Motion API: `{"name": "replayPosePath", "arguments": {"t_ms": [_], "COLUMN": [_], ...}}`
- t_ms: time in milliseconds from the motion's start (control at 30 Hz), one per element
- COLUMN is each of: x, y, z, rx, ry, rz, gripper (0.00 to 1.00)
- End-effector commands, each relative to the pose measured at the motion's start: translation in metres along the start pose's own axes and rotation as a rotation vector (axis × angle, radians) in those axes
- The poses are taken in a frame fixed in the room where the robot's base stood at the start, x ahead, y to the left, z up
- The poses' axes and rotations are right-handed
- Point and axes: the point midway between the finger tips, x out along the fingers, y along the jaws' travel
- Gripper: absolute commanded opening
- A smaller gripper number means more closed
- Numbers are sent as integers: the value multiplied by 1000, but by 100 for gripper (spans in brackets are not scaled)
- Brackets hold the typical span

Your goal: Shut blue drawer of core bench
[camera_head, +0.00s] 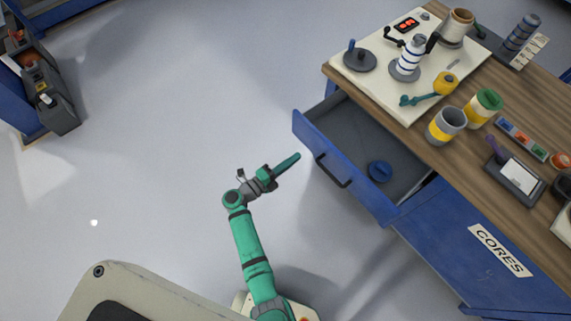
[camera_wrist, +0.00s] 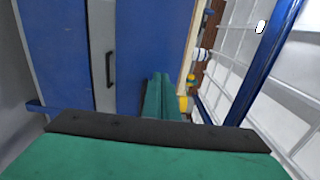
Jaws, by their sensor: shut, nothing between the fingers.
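The blue drawer (camera_head: 340,164) of the core bench (camera_head: 470,245) is pulled out toward the left, with a dark bar handle (camera_head: 333,171) on its front.
A dark toolbox (camera_head: 50,100) stands far left. The floor left of the drawer is clear.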

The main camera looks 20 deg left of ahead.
Motion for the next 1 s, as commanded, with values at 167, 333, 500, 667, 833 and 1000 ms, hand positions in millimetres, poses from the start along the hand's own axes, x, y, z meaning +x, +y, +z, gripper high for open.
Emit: {"name": "replayPosePath", "arguments": {"t_ms": [167,333,500,667,833,1000], "x": [34,60,76,81,81,81], "y": [0,0,0,0,0,0], "z": [-1,-1,-1,-2,-2,-2], "rx": [1,0,-1,-1,-1,-1], "ry": [3,2,2,3,4,2], "rz": [-1,0,0,0,0,0], "gripper": [0,0,0,0,0,0]}}
